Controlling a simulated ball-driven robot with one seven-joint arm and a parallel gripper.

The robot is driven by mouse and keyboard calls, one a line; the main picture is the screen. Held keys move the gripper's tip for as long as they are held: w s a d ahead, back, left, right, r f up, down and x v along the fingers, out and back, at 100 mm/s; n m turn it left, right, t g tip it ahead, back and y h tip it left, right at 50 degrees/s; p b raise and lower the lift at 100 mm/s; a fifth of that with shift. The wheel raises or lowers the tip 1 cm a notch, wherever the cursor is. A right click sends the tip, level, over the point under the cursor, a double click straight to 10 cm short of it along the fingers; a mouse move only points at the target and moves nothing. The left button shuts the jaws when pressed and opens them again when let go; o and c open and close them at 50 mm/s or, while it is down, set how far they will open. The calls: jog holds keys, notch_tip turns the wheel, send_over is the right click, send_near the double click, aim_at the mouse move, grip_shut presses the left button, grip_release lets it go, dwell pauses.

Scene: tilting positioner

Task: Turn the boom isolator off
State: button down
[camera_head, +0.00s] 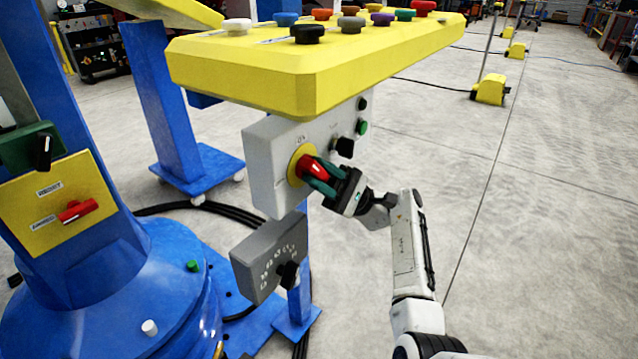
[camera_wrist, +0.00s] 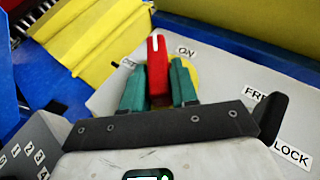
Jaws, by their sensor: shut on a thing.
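The rotary switch with a red handle (camera_head: 312,166) sits on a yellow disc (camera_head: 294,167) on the light grey box (camera_head: 262,165) under the yellow console. My gripper (camera_head: 320,180) reaches it from the right, its green fingers closed on the handle. In the wrist view the red handle (camera_wrist: 157,60) stands between the two green fingertips (camera_wrist: 158,88). Its white pointer line points up the picture, left of the ON label (camera_wrist: 185,50). The fingers hide the handle's lower part and much of the disc (camera_wrist: 188,70).
A black knob (camera_head: 344,147) with FREE and LOCK labels is close right of the switch. A grey selector box (camera_head: 268,262) hangs below. Another red handle (camera_head: 78,211) is on a yellow plate at left. Coloured buttons top the console (camera_head: 300,85).

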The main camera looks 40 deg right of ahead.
jog(key=shift+n+g, duration=0.5)
jog(key=shift+g, duration=0.1)
jog(key=c, duration=1)
grip_release()
jog(key=shift+o, duration=0.2)
jog(key=shift+d, duration=0.1)
jog(key=b+v, duration=0.2)
jog(key=v, duration=0.8)
jog(key=shift+s+d+f, duration=0.15)
jog(key=shift+d+f, duration=0.05)
jog(key=shift+d, duration=0.1)
jog(key=shift+r, duration=0.1)
